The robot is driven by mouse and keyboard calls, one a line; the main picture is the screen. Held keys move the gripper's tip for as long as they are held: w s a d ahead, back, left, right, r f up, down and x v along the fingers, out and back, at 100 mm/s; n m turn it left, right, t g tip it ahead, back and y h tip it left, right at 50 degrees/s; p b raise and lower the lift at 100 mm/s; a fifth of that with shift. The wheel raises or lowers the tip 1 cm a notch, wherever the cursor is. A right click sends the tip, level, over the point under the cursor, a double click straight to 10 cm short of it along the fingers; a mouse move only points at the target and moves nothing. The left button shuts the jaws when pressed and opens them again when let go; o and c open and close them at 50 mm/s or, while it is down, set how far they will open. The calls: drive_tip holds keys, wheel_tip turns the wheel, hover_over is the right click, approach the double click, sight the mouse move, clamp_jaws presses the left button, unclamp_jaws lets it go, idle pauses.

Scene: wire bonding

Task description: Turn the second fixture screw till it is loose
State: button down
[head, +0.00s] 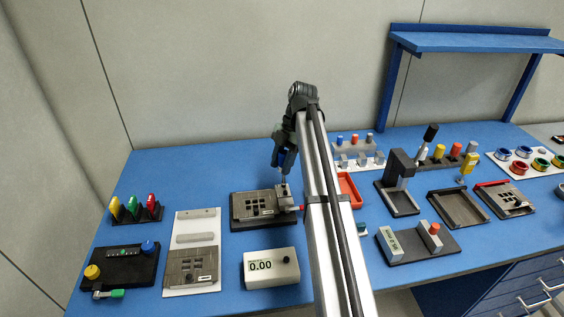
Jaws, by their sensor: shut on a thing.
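The fixture (251,222) is a dark base carrying a grey plate with square cut-outs, left of centre on the blue table. The thin shaft reaches down to the top of the block. The screw under the tip is hidden or too small to make out, and I cannot tell how far it is turned.
A white meter reading 0.00 (271,269) stands in front of the fixture. A white board (191,226) with a second plate lies to the left. A red tray (348,188) is partly hidden behind my arm. A dark press stand (398,175) is to the right.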

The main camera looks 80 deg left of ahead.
idle(0.4)
drive_tip(key=shift+r, duration=0.45)
drive_tip(key=m+y, duration=0.1)
drive_tip(key=m, duration=0.2)
drive_tip(key=shift+m+g, duration=0.3)
drive_tip(key=shift+m, duration=0.1)
drive_tip(key=m+y, duration=0.2)
drive_tip(key=m, duration=0.1)
drive_tip(key=shift+a+m, duration=0.15)
drive_tip(key=shift+m, duration=0.25)
drive_tip(key=m+y, duration=0.1)
drive_tip(key=m, duration=0.2)
drive_tip(key=m+y, duration=0.1)
drive_tip(key=m, duration=0.2)
drive_tip(key=shift+a+m+t, duration=0.2)
drive_tip(key=shift+m+t, duration=0.2)
drive_tip(key=m+t+y, duration=0.1)
drive_tip(key=m, duration=0.2)
drive_tip(key=m+t, duration=0.1)
drive_tip(key=m, duration=0.2)
drive_tip(key=shift+w+a+y, duration=0.15)
drive_tip(key=shift+y, duration=0.25)
drive_tip(key=m+t, duration=0.1)
drive_tip(key=m, duration=0.3)
drive_tip(key=m+t, duration=0.1)
drive_tip(key=m, duration=0.2)
drive_tip(key=shift+w+t, duration=0.25)
drive_tip(key=shift+t, duration=0.05)
